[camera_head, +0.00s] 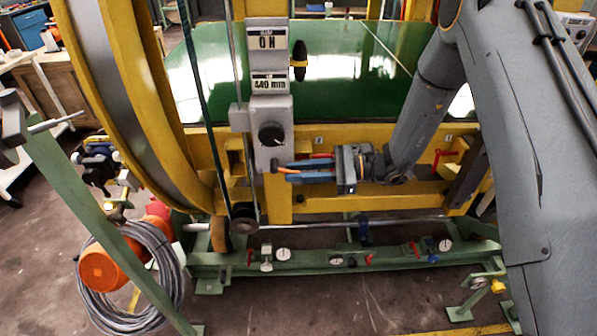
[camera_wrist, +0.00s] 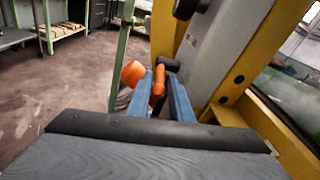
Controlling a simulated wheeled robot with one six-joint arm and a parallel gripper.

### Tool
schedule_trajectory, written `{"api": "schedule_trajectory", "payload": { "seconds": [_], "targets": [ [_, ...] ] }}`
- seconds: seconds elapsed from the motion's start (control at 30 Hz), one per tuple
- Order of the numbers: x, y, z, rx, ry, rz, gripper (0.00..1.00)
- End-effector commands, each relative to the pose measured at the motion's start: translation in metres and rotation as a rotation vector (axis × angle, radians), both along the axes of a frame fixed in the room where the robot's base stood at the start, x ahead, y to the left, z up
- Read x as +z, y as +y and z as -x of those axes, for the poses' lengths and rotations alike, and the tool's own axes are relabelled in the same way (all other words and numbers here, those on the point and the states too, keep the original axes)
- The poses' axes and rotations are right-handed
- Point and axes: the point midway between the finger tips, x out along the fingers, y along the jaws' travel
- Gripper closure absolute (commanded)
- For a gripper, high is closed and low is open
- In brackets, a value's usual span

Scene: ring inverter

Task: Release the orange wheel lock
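The orange wheel lock is a small orange lever (camera_wrist: 158,85) at the lower part of a grey control box (camera_head: 271,140), beside the big yellow wheel. My gripper (camera_head: 281,171) reaches in from the right with its blue fingers level at the lever. In the wrist view my gripper (camera_wrist: 161,76) has one finger on each side of the lever, near the fingertips. The lever's orange end also shows between the fingers in the head view. Whether the fingers press on it or stand slightly apart is unclear. The fingers hide part of the lever.
The large yellow wheel ring (camera_head: 150,100) stands left of the box. A yellow beam (camera_head: 320,135) runs behind my gripper. A green base rail (camera_head: 310,262) with dials lies below.

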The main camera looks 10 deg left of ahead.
Motion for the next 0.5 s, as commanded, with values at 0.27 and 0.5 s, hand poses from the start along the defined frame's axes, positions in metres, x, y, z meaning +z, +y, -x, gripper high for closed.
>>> {"api": "schedule_trajectory", "payload": {
  "seconds": [0.27,0.5],
  "targets": [
    [0.002,-0.032,-0.006,-0.004,-0.001,0.000,0.81],
    [0.007,-0.066,-0.011,-0.003,-0.001,-0.001,0.81]
  ]
}}
